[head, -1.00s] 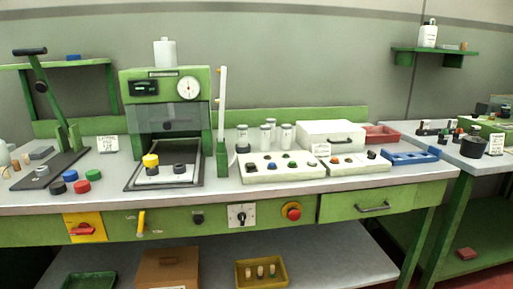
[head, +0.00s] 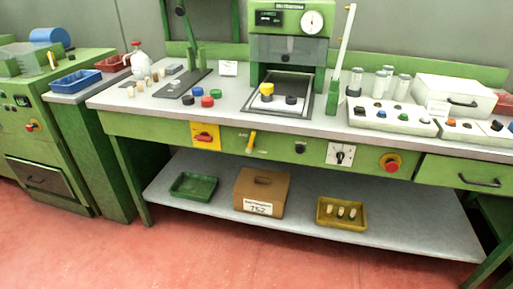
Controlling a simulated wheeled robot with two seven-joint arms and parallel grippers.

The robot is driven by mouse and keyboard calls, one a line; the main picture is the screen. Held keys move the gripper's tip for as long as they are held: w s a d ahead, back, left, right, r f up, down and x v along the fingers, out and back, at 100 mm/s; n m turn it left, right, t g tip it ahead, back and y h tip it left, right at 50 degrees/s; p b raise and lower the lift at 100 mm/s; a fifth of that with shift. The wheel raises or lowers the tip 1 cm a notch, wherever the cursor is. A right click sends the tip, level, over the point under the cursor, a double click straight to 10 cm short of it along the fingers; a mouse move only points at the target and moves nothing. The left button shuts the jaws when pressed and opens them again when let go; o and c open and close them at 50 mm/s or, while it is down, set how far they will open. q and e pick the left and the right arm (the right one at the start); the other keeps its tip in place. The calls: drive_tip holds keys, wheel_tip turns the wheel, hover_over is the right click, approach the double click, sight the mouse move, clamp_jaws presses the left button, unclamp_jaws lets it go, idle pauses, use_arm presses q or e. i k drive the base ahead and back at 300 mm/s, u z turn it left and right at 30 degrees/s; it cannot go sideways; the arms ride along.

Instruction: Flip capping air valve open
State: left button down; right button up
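A small yellow lever (head: 251,141), which looks like the air valve handle, is on the green front panel of the bench in the head view. It stands nearly upright, tilted slightly, with small pale markings beside it that I cannot read. The green capping machine (head: 288,45) with a round white gauge stands on the bench above it. A yellow and black piece (head: 267,93) and a dark piece (head: 291,100) are on its base. Neither of my grippers is in view.
On the same panel are a red rotary handle on a yellow plate (head: 205,135), a black knob (head: 300,147), a white-plated switch (head: 340,153) and a red button (head: 391,163). A lower shelf holds a brown box (head: 260,192). Red floor in front is clear.

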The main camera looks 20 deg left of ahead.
sight(248, 149)
drive_tip(key=u, duration=0.4)
drive_tip(key=i, duration=0.9)
drive_tip(key=z, duration=0.55)
